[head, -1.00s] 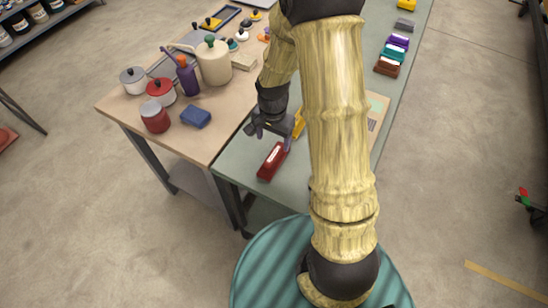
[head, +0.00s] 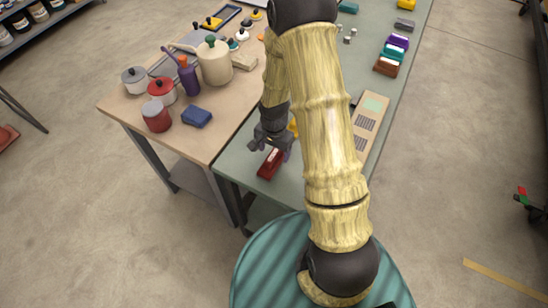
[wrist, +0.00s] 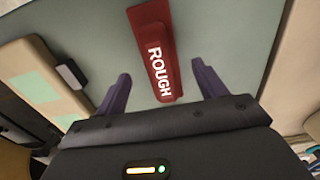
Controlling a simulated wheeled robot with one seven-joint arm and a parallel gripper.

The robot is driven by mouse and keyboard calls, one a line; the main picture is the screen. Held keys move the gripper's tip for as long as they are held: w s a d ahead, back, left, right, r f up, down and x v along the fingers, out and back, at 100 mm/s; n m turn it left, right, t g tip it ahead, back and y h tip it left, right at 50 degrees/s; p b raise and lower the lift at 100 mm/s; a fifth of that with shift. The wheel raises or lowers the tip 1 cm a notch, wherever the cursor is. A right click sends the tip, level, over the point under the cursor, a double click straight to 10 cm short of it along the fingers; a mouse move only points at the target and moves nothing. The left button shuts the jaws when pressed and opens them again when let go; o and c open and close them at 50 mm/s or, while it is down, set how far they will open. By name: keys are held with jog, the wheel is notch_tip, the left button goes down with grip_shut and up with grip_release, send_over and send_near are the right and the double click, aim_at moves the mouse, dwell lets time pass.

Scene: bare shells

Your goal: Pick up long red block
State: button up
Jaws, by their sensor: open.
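The long red block (head: 270,164) lies on the green-grey table top (head: 232,166) near its front left corner. In the wrist view the red block (wrist: 157,50) shows the white word "ROUGH" and lies lengthwise, its near end between my gripper's purple fingers. My gripper (head: 271,149) is open and sits just over the block's far end in the head view. In the wrist view my gripper (wrist: 160,92) has a finger on each side of the block, with gaps showing. How high the fingers are above the table I cannot tell.
A wooden-tan box with a green patch (head: 370,125) lies to the right. Brown, teal and purple blocks (head: 392,55) stand further back. A wooden table at left holds a blue block (head: 197,117), a red can (head: 156,115), pots and a cream watering can (head: 214,62). A yellow thing is partly hidden behind my arm.

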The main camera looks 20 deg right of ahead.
aim_at(274, 153)
jog(key=shift+f+p, duration=0.6)
jog(key=shift+f, duration=1.45)
jog(key=c, duration=1.1)
jog(key=shift+w, duration=0.1)
jog(key=shift+c, duration=0.2)
notch_tip(274, 153, up, 10)
jog(key=shift+r+b, duration=0.1)
jog(key=shift+b, duration=0.85)
